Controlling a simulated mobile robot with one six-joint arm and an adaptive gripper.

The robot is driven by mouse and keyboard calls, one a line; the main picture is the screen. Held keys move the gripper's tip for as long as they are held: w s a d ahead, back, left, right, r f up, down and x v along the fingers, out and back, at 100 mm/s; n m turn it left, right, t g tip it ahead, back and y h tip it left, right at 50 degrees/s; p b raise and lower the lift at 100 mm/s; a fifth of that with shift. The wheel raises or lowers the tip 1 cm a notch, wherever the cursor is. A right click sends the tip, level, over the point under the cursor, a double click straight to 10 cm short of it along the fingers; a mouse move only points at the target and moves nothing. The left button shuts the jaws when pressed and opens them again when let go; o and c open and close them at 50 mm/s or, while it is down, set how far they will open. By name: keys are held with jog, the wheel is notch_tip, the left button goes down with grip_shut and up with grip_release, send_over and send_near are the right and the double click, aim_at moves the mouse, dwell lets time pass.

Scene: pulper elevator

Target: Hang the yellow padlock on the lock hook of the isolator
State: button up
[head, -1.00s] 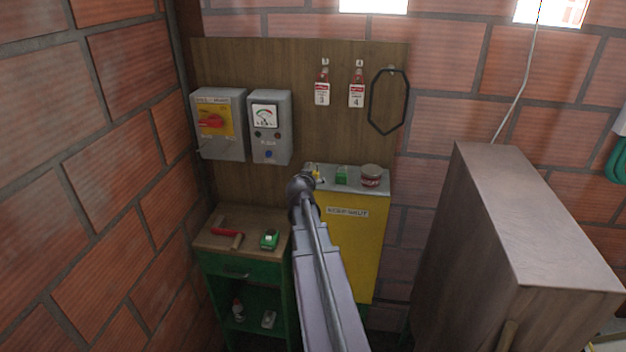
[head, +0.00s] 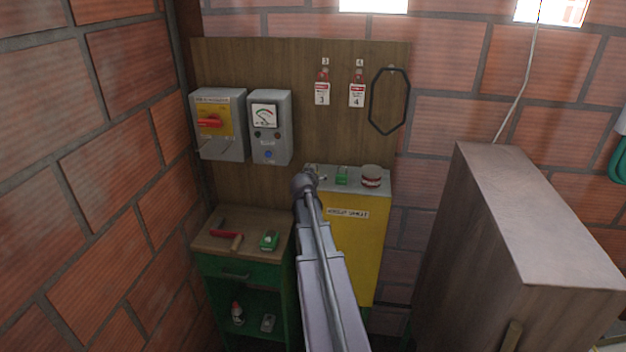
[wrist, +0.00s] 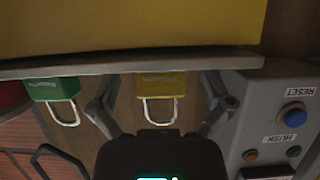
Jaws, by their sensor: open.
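The yellow padlock (wrist: 161,84) stands at the edge of the grey top of the yellow cabinet, its pale shackle pointing down in the inverted wrist view. My gripper (wrist: 160,92) is open, with one finger on each side of this padlock; I cannot tell if either touches it. In the head view my arm hides most of the padlock and the gripper. The isolator (head: 218,124) is a grey box with a yellow plate and red handle, on the wooden board at the left. Its lock hook is too small to make out clearly.
A green padlock (wrist: 54,89) stands beside the yellow one. A round tin (head: 371,176) is further right on the yellow cabinet (head: 352,250). A grey meter box (head: 270,128) hangs next to the isolator. A tall brown cabinet (head: 480,230) stands at the right.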

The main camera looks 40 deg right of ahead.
jog(key=shift+w+d, duration=0.1)
jog(key=shift+d, duration=0.05)
dwell(0.4)
jog(key=c, duration=1.3)
jog(key=shift+r, duration=0.1)
notch_tip(320, 180, up, 4)
jog(key=p, duration=0.4)
jog(key=shift+f, duration=0.2)
jog(key=s+a+r+p, duration=0.1)
jog(key=s+a, duration=0.8)
jog(key=s, duration=0.4)
jog(key=shift+a, duration=0.25)
notch_tip(320, 180, down, 7)
jog(key=b, duration=0.7)
jog(key=shift+r, duration=0.1)
